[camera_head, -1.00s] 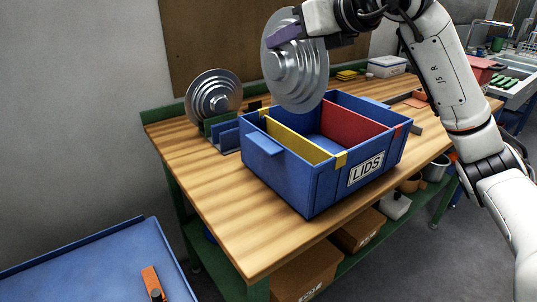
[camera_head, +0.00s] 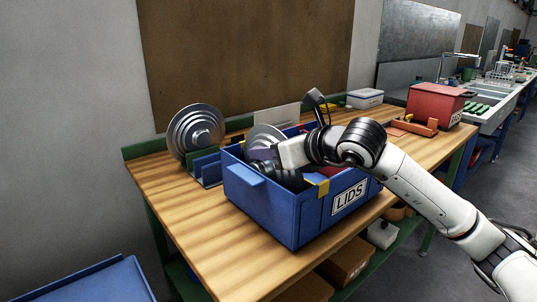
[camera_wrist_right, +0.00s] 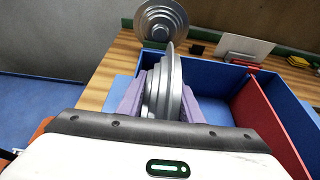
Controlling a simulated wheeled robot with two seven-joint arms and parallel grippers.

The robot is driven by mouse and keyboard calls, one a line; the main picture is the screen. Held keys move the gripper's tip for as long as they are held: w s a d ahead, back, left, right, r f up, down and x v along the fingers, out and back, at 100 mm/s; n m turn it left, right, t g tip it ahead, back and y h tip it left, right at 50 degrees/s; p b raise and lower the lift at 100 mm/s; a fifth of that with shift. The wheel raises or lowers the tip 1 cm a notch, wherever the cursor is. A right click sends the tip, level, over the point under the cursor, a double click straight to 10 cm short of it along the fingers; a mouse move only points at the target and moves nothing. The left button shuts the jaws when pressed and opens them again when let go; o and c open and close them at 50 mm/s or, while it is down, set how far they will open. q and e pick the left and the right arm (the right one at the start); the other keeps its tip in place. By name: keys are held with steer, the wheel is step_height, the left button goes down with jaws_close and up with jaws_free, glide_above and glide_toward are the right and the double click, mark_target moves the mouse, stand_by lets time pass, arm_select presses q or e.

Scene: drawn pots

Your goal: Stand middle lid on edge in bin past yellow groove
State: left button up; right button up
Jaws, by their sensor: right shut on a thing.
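The blue bin (camera_head: 282,218) labelled LIDS stands on the wooden bench. A yellow divider (camera_head: 323,188) shows at its front rim, mostly hidden by my arm. A red divider (camera_wrist_right: 262,112) crosses the bin in the wrist view. My right gripper (camera_head: 264,154), with purple fingers, is shut on a stepped silver lid (camera_head: 266,134). The lid is on edge, its lower part inside the bin, seen nearly edge-on in the wrist view (camera_wrist_right: 172,88). Whether it touches the bin floor is hidden. Another silver lid (camera_head: 196,131) stands in the rack (camera_head: 206,168). My left gripper is out of view.
A red box (camera_head: 437,103), an orange piece (camera_head: 413,126) and a white lidded box (camera_head: 365,98) stand farther right on the bench. A pale panel (camera_head: 277,118) stands behind the bin. The bench's front left (camera_head: 190,218) is clear.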

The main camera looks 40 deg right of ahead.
steer(key=shift+f, duration=0.25)
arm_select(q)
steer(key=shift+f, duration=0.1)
arm_select(e)
steer(key=o, duration=0.7)
steer(key=shift+f, duration=0.2)
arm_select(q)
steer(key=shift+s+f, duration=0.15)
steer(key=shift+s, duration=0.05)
arm_select(e)
steer(key=shift+o, duration=0.8)
steer(key=shift+r, duration=0.2)
arm_select(q)
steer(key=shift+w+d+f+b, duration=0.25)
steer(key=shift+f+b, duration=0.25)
steer(key=shift+b, duration=0.6)
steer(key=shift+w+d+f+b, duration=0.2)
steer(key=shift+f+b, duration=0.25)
steer(key=shift+b, duration=0.6)
arm_select(e)
steer(key=v, duration=1.2)
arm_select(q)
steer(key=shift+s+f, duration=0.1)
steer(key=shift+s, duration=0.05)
arm_select(e)
steer(key=shift+s+f, duration=0.1)
